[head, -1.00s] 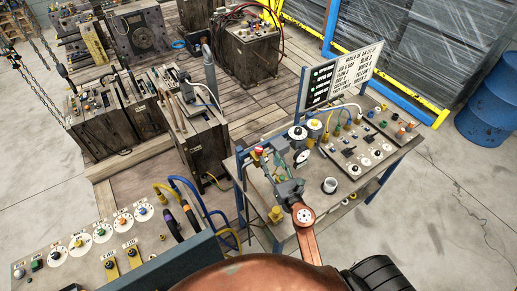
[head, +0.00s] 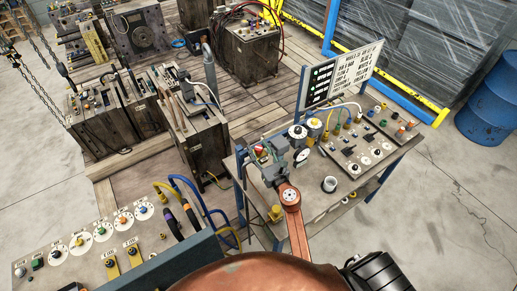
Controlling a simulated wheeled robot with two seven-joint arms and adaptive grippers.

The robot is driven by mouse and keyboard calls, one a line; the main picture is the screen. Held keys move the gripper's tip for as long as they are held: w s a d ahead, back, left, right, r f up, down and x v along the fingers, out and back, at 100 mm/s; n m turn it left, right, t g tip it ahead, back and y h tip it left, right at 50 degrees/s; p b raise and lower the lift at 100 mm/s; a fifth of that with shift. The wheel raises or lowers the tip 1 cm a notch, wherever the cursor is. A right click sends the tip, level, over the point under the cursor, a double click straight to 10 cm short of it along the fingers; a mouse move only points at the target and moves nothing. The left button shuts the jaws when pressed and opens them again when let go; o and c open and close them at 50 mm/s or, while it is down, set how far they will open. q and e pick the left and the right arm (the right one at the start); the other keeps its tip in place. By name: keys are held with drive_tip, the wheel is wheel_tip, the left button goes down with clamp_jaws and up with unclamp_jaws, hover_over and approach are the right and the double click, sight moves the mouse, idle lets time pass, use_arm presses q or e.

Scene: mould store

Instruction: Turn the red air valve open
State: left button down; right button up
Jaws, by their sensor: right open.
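The red air valve (head: 257,148) is a small red-topped fitting at the left back edge of the blue-legged bench in the head view. My right gripper (head: 265,161) is open and reaches over the bench right at the valve, its fingers partly covering it. I cannot tell whether the fingers touch the valve or stand around it. The valve's lower part is hidden, and its handle is too small to read its angle. My left gripper is not in view.
A sign board (head: 341,76) rises behind. A control panel (head: 97,250) with knobs and hoses lies at lower left.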

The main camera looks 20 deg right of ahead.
drive_tip(key=shift+c, duration=0.4)
clamp_jaws()
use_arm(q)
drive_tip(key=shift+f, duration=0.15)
use_arm(e)
drive_tip(key=shift+f+n+y+b, duration=0.2)
drive_tip(key=shift+n+y+b, duration=0.7)
drive_tip(key=shift+y, duration=0.3)
drive_tip(key=n+g+y+b, duration=0.2)
drive_tip(key=y+b, duration=0.1)
drive_tip(key=b, duration=0.3)
drive_tip(key=n+g+y+b, duration=0.2)
drive_tip(key=n+y+b, duration=0.1)
drive_tip(key=b, duration=0.3)
drive_tip(key=n+g+y+b, duration=0.2)
drive_tip(key=n+y+b, duration=0.1)
drive_tip(key=y+b, duration=0.2)
drive_tip(key=shift+f+b, duration=0.1)
drive_tip(key=shift+b, duration=0.6)
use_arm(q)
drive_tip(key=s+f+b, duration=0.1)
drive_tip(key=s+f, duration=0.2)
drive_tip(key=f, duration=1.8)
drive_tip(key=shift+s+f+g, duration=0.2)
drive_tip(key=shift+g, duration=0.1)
use_arm(e)
drive_tip(key=shift+r+n+g+y, duration=0.25)
drive_tip(key=shift+n+g+y, duration=0.15)
drive_tip(key=shift+g, duration=0.3)
